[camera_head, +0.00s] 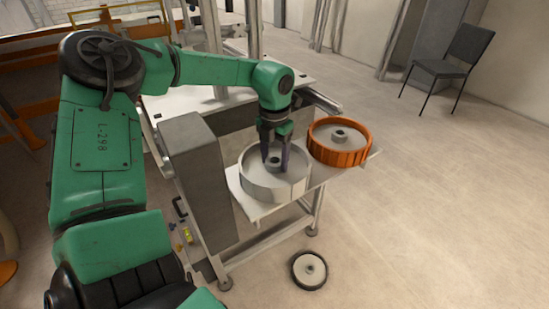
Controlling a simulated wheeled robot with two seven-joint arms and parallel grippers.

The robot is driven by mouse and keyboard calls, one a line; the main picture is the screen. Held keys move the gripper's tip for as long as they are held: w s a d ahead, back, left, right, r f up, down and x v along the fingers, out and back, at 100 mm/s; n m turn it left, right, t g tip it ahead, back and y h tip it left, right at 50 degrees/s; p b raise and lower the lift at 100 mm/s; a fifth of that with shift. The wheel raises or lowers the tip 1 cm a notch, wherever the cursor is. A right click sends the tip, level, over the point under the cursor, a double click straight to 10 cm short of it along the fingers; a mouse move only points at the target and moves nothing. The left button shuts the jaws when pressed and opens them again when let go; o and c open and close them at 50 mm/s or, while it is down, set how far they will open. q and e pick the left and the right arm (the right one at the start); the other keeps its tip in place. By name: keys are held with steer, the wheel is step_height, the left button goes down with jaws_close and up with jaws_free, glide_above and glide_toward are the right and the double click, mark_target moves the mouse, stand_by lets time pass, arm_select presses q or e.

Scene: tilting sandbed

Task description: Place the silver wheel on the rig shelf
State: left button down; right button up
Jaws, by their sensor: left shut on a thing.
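The silver wheel (258,187) is a wide, shallow ring with a small hub in its middle. It is over the left part of the white rig shelf (262,214), level or nearly so; I cannot tell whether it touches the shelf. My left gripper (274,161) points straight down into the wheel and is shut on its hub. The fingers partly hide the hub. My right gripper is not in view.
An orange wheel (340,144) sits on the shelf's right part, close beside the silver wheel. A grey box-like housing (198,175) stands to the left. A small black-rimmed wheel (309,270) lies on the floor in front. A dark chair (450,65) stands far right; the right floor is clear.

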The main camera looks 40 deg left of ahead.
arm_select(q)
steer(key=shift+c, duration=0.6)
jaws_free()
steer(key=shift+f, duration=0.1)
step_height(320, 180, up, 12)
steer(key=shift+r, duration=0.2)
steer(key=shift+f, duration=0.1)
